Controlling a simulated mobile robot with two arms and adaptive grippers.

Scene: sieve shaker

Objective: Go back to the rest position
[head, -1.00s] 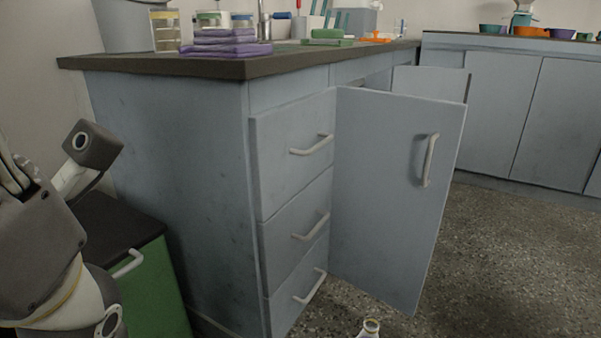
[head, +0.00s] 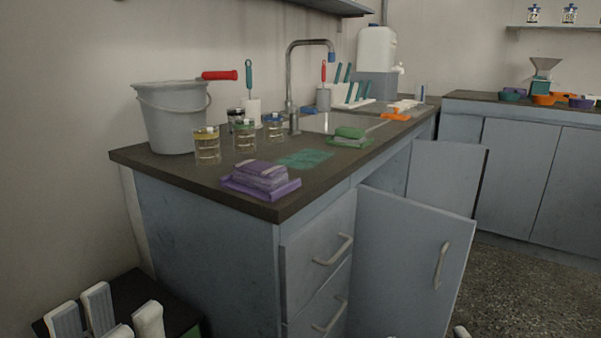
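My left gripper (head: 122,312) shows at the lower left edge of the head view. Its pale grey fingers point up, with a gap between them and nothing seen held. They appear in front of a low dark-topped cabinet (head: 150,291); the palm is cut off by the frame. My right gripper cannot be made out. A small pale piece at the bottom edge, right of centre, is too cut off to identify.
A cabinet door (head: 405,260) stands open into the room. Speckled floor (head: 505,290) is clear at right.

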